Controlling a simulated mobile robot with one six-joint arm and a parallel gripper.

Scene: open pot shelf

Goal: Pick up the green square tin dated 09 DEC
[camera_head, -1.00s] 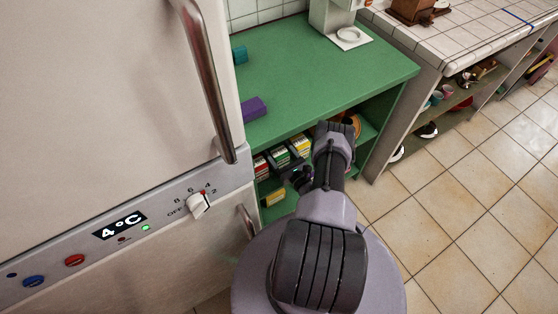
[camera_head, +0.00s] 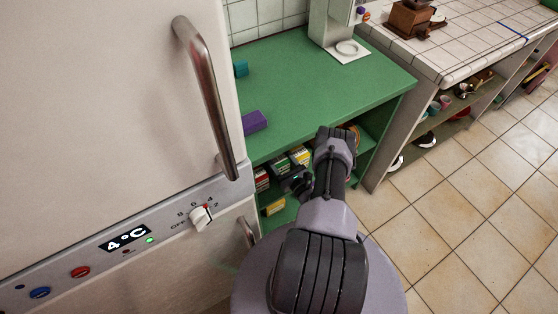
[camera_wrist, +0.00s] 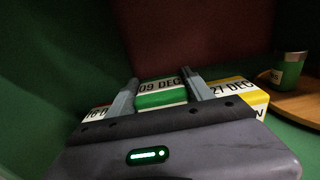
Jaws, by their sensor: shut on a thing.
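The green square tin (camera_wrist: 162,97) has a white label reading 09 DEC, in the wrist view. My gripper (camera_wrist: 160,88) is shut on it, with one finger on each side of the tin. In the head view my gripper (camera_head: 298,182) reaches into the open shelf under the green counter, at the row of tins. A yellow tin (camera_wrist: 240,93) labelled 27 DEC stands close to the right of the green one. A red tin (camera_wrist: 97,113) with a partly hidden label is at the left. Whether the green tin touches the shelf is hidden.
A round green container (camera_wrist: 289,69) stands on a wooden board (camera_wrist: 297,104) at the right. A yellow box (camera_head: 275,206) lies on the lower shelf. The refrigerator (camera_head: 120,110) borders the shelf on the left, and the green counter (camera_head: 320,90) is above.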

